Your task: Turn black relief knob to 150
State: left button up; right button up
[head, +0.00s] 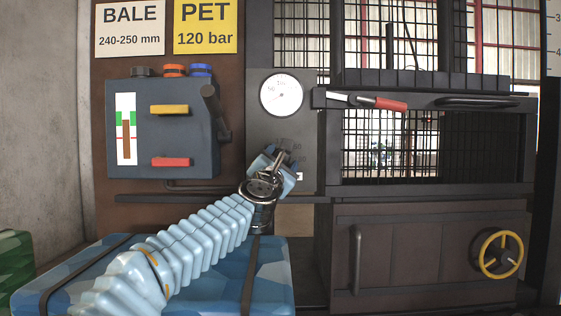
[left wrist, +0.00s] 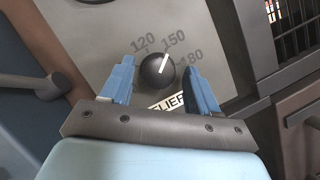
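The black relief knob (left wrist: 157,73) sits on a grey panel (left wrist: 95,45) with the marks 120, 150 and 180 around it. Its white pointer line points up and right, toward the 150 mark. My left gripper (left wrist: 158,78) has its two blue fingers apart, one on each side of the knob, with visible gaps between fingers and knob. A partly hidden label reading "...LIEF" lies below the knob. In the head view my left gripper (head: 273,162) is at the panel under the round gauge and hides the knob. My right gripper is in neither view.
A round white gauge (head: 282,95) is above the knob. A dark control box (head: 190,130) with yellow and red levers and a side handle is to the left. A red-handled bar (head: 390,104) and a mesh gate are to the right, above a yellow handwheel (head: 501,254).

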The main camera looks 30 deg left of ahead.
pick_arm(q)
jog(key=shift+o, duration=0.3)
jog(key=shift+s, duration=0.1)
jog(key=b+v, duration=0.3)
jog(key=v, duration=1)
jog(key=shift+s+d+f, duration=0.15)
jog(key=shift+s, duration=0.15)
